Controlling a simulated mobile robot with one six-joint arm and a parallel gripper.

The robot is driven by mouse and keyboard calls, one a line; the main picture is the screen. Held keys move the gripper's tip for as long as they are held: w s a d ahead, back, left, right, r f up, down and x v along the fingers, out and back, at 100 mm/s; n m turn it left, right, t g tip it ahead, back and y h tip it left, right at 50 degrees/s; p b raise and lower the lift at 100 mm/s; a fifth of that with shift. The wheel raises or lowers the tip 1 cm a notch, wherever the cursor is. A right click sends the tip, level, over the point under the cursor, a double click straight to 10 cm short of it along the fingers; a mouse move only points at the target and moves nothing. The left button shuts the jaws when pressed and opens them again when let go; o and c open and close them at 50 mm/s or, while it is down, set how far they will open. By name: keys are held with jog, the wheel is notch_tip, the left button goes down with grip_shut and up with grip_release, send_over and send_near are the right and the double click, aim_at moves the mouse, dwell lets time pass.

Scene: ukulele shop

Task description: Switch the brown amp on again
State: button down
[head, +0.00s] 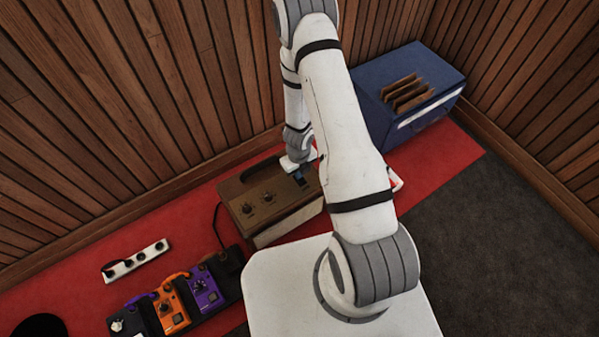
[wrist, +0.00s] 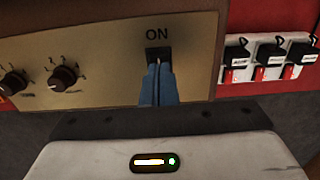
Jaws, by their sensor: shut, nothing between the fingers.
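In the head view my gripper (head: 301,178) is over the amp's right part.
A power strip (head: 137,262) and a row of pedals, including orange (head: 170,308) and purple (head: 205,290) ones, lie left. A blue box (head: 408,90) stands back right. Wood-slat walls close the back.

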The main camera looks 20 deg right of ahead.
aim_at(302, 180)
notch_tip(302, 180, up, 14)
jog(key=p, duration=1.4)
jog(key=shift+s+d+r+b, duration=0.1)
jog(key=shift+s+d+b, duration=0.2)
jog(key=shift+b, duration=0.35)
jog(key=shift+s+d+b, duration=0.1)
jog(key=shift+s+b, duration=0.3)
jog(key=shift+b, duration=0.25)
notch_tip(302, 180, down, 14)
jog(key=b, duration=1.4)
